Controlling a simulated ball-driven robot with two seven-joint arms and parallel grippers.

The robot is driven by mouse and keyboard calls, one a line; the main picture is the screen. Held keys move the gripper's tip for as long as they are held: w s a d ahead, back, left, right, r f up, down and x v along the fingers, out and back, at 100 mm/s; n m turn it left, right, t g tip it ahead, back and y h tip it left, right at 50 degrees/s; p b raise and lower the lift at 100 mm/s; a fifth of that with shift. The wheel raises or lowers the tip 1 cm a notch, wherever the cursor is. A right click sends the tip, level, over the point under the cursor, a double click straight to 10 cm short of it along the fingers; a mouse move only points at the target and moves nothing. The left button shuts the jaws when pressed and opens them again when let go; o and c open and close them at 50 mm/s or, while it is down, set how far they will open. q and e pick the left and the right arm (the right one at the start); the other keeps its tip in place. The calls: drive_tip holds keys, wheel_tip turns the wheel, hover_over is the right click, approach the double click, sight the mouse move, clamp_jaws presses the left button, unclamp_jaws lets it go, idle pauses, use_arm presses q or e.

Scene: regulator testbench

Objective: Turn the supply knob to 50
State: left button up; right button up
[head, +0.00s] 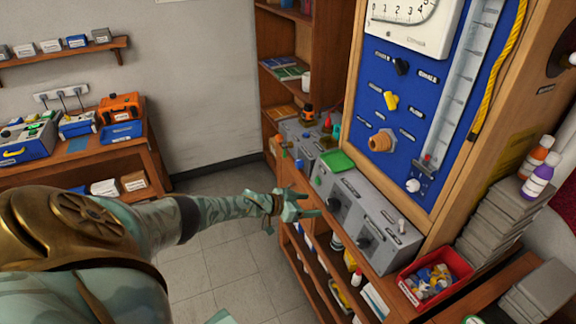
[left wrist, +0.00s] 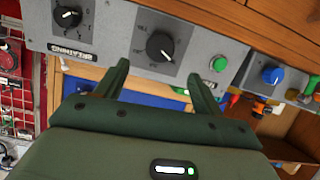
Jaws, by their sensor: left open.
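A black round knob (head: 335,205) with dial marks sits on the grey bench unit, and it also shows in the left wrist view (left wrist: 160,46). A second black knob (head: 364,243) on the same row of units shows in the left wrist view (left wrist: 68,17) beside a label that reads BREATHING. I cannot read which knob is marked supply. My left gripper (head: 314,205) is open and empty, just in front of the first knob. In the left wrist view its fingers (left wrist: 158,72) point at that knob, one towards each side, apart from it. My right gripper is not in view.
A green tray (head: 338,160) rests on top. A red bin (head: 436,281) of small parts stands at the right. A blue panel (head: 400,110) rises behind. The floor (head: 235,255) left of the bench is clear.

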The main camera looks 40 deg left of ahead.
use_arm(q)
drive_tip(key=p+v, duration=0.2)
drive_tip(key=v, duration=0.5)
drive_tip(key=shift+s+a, duration=0.2)
drive_tip(key=shift+s, duration=0.1)
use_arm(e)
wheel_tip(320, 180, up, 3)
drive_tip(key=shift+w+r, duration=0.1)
use_arm(q)
drive_tip(key=shift+r, duration=0.1)
